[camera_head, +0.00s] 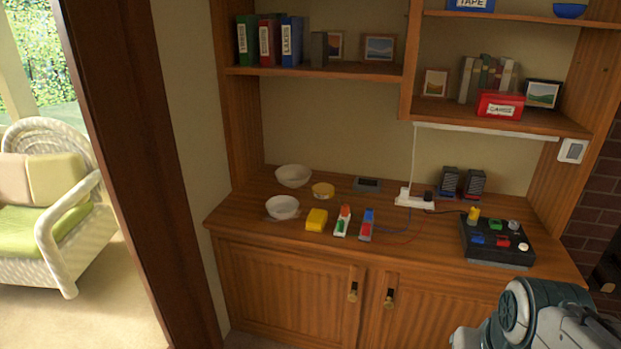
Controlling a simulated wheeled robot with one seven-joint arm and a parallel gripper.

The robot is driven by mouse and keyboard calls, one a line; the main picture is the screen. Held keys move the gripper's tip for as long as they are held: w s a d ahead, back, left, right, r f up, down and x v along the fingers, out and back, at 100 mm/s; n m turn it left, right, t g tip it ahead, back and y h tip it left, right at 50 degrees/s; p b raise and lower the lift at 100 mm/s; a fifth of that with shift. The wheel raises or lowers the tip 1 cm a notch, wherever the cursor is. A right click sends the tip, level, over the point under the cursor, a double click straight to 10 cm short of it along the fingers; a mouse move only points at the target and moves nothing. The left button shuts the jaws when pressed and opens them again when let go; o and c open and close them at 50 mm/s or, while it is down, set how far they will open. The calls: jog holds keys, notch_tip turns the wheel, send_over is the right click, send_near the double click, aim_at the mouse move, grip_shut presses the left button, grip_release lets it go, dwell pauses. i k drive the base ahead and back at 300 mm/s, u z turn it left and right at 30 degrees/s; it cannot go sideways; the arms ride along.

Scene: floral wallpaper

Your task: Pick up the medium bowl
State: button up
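Several bowls are in view. A white bowl (283,208) stands at the front left of the wooden counter; by size it looks like the medium bowl. A larger-looking white bowl (293,176) stands behind it near the wall. A blue bowl (569,11) is on the top right shelf, partly cut off by the frame edge. Both white bowls look upright. Part of my arm shows at the bottom right, well away from the bowls. My gripper's fingers are not in view.
A yellow block (316,219) and two small colourful devices (342,221) lie right of the front bowl. A power strip (414,199) and a dark control box (497,242) are farther right. Shelves overhang the wooden counter (420,255). A dark door post (130,180) stands left.

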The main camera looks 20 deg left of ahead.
aim_at(281, 207)
jog(key=u, duration=0.5)
jog(key=k, duration=0.6)
jog(key=u, duration=0.75)
jog(key=i, duration=2.35)
jog(key=z, duration=0.1)
